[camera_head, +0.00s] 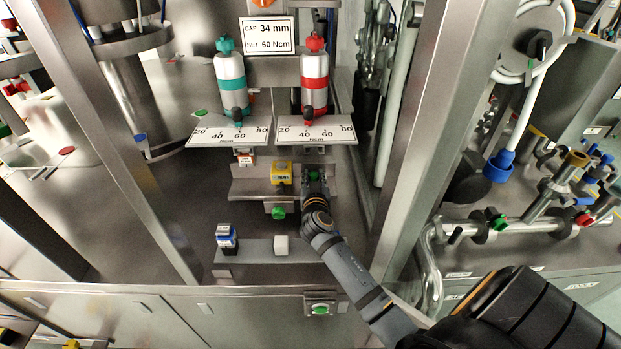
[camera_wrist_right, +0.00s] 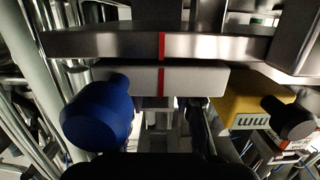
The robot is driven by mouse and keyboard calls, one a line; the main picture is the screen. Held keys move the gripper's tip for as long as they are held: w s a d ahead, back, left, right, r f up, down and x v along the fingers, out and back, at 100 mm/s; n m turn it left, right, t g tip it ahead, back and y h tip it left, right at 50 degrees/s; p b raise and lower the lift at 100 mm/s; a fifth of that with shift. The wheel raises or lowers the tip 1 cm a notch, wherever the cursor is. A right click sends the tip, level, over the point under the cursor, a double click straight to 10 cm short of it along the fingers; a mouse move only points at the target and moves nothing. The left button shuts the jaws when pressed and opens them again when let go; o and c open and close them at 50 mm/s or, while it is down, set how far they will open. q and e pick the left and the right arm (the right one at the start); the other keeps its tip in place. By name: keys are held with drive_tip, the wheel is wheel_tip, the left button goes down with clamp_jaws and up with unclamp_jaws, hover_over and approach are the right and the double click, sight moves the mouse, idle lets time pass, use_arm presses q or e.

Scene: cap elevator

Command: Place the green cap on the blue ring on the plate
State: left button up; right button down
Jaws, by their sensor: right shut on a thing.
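My right gripper (camera_head: 315,184) is at the right end of the upper small shelf, beside the yellow block (camera_head: 281,172). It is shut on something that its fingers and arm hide. In the right wrist view, dark fingers (camera_wrist_right: 165,125) stand below a grey bar with a red line (camera_wrist_right: 195,80). A flat green disc (camera_head: 200,113) lies left of the scale plates and may be the green cap. A small blue disc (camera_head: 140,138) lies further left, near the round metal parts. I cannot tell whether it is the blue ring. My left gripper is not in view.
A teal cylinder (camera_head: 231,80) and a red cylinder (camera_head: 314,80) stand above the scale plates. A lower shelf (camera_head: 253,250) holds a blue-and-white block (camera_head: 226,238) and a white cube (camera_head: 281,245). A blue knob (camera_wrist_right: 98,112) is close in the wrist view. Metal posts flank the workspace.

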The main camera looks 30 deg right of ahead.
drive_tip(key=shift+s+a, duration=0.1)
drive_tip(key=shift+s, duration=0.1)
drive_tip(key=shift+s+a, duration=0.15)
drive_tip(key=shift+s, duration=0.05)
drive_tip(key=c, duration=1)
unclamp_jaws()
drive_tip(key=shift+f, duration=0.1)
drive_tip(key=shift+c, duration=0.2)
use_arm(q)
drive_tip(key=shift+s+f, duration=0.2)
use_arm(e)
drive_tip(key=shift+r, duration=0.25)
use_arm(q)
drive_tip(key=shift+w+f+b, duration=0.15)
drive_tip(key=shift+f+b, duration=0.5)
drive_tip(key=shift+b, duration=0.25)
use_arm(e)
drive_tip(key=v, duration=1.2)
